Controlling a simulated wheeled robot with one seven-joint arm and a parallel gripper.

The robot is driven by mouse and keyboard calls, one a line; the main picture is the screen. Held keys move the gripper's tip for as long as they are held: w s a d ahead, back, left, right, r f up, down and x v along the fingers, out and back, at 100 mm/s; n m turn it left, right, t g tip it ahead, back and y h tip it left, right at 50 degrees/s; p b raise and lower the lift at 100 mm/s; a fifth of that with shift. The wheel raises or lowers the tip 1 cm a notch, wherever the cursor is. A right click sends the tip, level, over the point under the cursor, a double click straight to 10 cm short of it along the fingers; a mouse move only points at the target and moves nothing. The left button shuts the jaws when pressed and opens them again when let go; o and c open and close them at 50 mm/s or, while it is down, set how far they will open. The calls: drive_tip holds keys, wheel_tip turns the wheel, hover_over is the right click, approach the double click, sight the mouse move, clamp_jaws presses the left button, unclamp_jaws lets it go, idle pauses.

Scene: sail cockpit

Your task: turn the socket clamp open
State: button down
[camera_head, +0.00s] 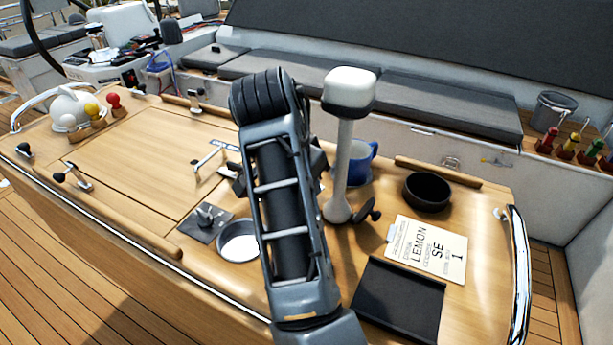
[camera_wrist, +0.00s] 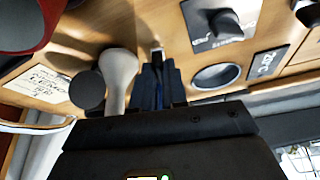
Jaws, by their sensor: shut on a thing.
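A white post (camera_head: 342,165) with a white and black top stands on the wooden table, its flared foot on the wood. A black knob (camera_head: 367,213) is beside the foot; in the wrist view the knob (camera_wrist: 87,91) is left of the post (camera_wrist: 119,68). In the wrist view, the dark fingers of my gripper (camera_wrist: 160,84) are shut just right of the post. They close on a small part (camera_wrist: 157,55), which seems to be the socket clamp and is mostly hidden between them. In the head view my arm hides the fingers and clamp.
A blue mug (camera_head: 361,161) stands behind the post and a black bowl (camera_head: 428,191) to its right. A lettered card (camera_head: 427,249) and black tray (camera_head: 400,300) lie at the front right.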

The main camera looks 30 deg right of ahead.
drive_tip(key=shift+n, duration=0.7)
drive_tip(key=c, duration=1.2)
unclamp_jaws()
drive_tip(key=shift+r, duration=0.15)
drive_tip(key=p+v, duration=0.1)
drive_tip(key=v, duration=0.6)
drive_tip(key=shift+s+r+p, duration=0.2)
drive_tip(key=shift+p, duration=0.1)
drive_tip(key=shift+a+t, duration=0.1)
drive_tip(key=shift+t, duration=0.2)
